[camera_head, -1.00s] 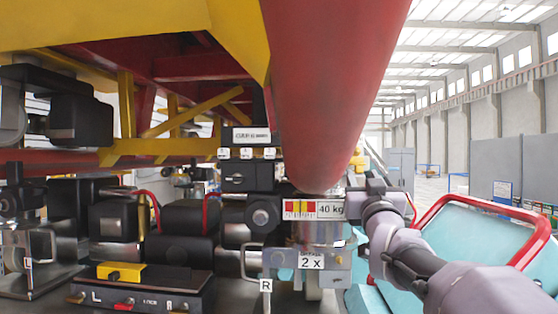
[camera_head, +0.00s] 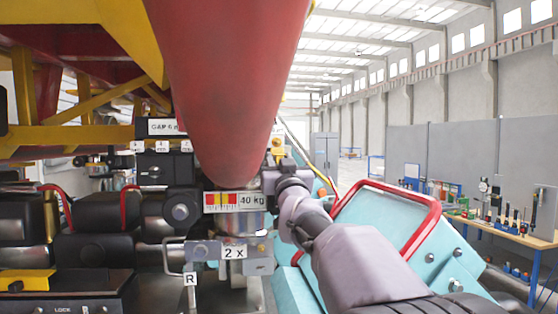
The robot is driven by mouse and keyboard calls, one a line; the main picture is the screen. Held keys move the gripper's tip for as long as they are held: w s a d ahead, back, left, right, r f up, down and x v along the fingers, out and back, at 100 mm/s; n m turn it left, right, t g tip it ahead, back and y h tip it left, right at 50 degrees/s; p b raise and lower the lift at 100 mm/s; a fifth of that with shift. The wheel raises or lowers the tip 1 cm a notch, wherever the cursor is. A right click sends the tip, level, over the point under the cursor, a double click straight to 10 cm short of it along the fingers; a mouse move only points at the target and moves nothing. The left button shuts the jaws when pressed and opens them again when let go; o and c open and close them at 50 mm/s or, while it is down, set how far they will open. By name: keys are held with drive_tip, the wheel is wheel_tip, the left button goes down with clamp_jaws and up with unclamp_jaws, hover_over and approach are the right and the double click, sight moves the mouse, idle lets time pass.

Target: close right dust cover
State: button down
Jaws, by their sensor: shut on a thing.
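A steel unit (camera_head: 230,256) with a "2 x" label and an "R" tag (camera_head: 191,279) stands under the red tube. A "40 kg" gauge strip (camera_head: 236,201) with red and yellow bands sits above it. I cannot clearly tell which part is the right dust cover. My gripper (camera_head: 270,181) is at the right end of the gauge strip, partly hidden behind my grey wrist. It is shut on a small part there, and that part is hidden.
The large red tube (camera_head: 228,80) hangs low overhead. A teal panel (camera_head: 380,222) with a red handle frame (camera_head: 436,215) stands close to my arm on the right. Black housings (camera_head: 90,240) crowd the left. A tool bench (camera_head: 490,228) stands at the far right.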

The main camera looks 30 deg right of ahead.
drive_tip(key=shift+s+r+g+p, duration=0.15)
drive_tip(key=shift+r+g+p, duration=0.35)
drive_tip(key=shift+r+p, duration=0.4)
drive_tip(key=shift+f+g+y+p, duration=0.1)
drive_tip(key=shift+g+y+p, duration=0.3)
drive_tip(key=shift+p, duration=0.5)
drive_tip(key=shift+s+a+f+g+p, duration=0.1)
drive_tip(key=shift+s+f+g+p, duration=0.05)
drive_tip(key=shift+g+p, duration=0.4)
drive_tip(key=shift+f, duration=0.15)
drive_tip(key=c, duration=1.3)
unclamp_jaws()
drive_tip(key=b+v, duration=0.4)
drive_tip(key=v, duration=1.3)
drive_tip(key=shift+s+f, duration=0.1)
drive_tip(key=shift+s, duration=0.1)
drive_tip(key=shift+w+b, duration=0.1)
drive_tip(key=shift+b, duration=0.2)
